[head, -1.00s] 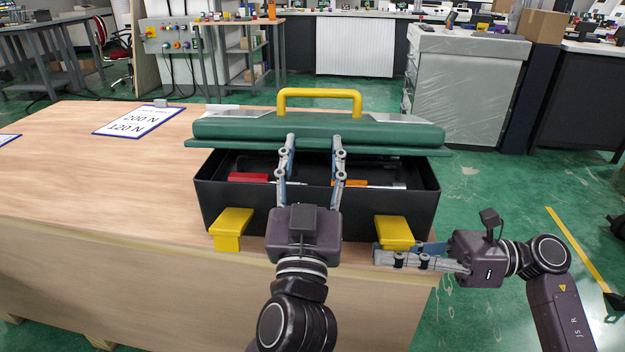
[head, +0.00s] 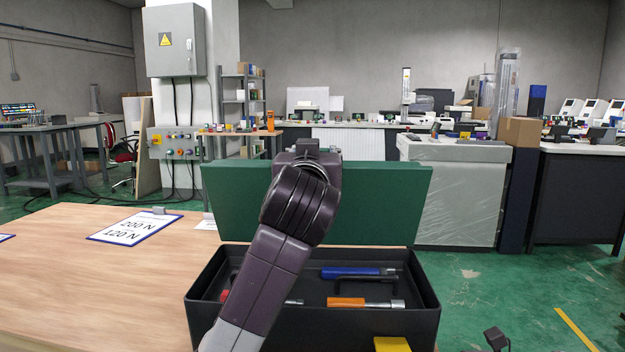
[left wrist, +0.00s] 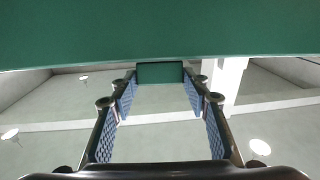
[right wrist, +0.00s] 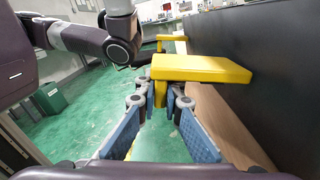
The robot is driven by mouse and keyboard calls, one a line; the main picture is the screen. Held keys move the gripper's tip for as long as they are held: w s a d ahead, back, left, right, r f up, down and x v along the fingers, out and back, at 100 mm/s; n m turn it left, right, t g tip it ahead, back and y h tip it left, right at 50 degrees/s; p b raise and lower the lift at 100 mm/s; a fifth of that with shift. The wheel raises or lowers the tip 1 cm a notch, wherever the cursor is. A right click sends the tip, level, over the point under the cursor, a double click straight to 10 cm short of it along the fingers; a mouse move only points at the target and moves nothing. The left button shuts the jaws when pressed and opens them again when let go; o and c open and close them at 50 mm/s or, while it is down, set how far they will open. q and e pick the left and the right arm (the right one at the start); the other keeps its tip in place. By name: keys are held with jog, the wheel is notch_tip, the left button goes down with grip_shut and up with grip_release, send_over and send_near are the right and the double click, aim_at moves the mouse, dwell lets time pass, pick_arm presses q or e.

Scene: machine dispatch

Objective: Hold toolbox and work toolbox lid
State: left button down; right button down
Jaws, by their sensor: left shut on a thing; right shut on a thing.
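The black toolbox (head: 425,300) stands open on the wooden table. Its green lid (head: 385,200) is raised to near upright, and it fills the top of the left wrist view (left wrist: 160,30). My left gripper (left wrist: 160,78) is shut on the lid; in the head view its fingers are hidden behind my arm. That latch shows at the bottom of the head view (head: 392,344); the right fingers are out of frame there.
Inside the toolbox lie a blue-handled tool (head: 350,271), an orange-handled tool (head: 347,302) and a partly hidden red one (head: 224,296). A clipboard (head: 135,228) lies on the table (head: 60,270), whose left part is otherwise mostly clear. A wrapped cabinet (head: 460,190) stands behind.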

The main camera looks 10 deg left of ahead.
jog(key=shift+f, duration=0.1)
pick_arm(q)
jog(key=w+r+g, duration=0.2)
jog(key=w+g, duration=0.2)
jog(key=w, duration=0.7)
jog(key=shift+a+r+g, duration=0.35)
jog(key=shift+a+g, duration=0.05)
jog(key=shift+a, duration=0.05)
jog(key=shift+d, duration=0.1)
jog(key=c, duration=1.2)
grip_release()
jog(key=shift+o, duration=0.6)
jog(key=shift+f, duration=0.25)
pick_arm(e)
jog(key=shift+s, duration=0.1)
pick_arm(q)
jog(key=a+v, duration=0.1)
jog(key=v, duration=1)
jog(key=shift+s+d+r, duration=0.2)
jog(key=shift+s+d, duration=0.15)
jog(key=shift+d, duration=0.1)
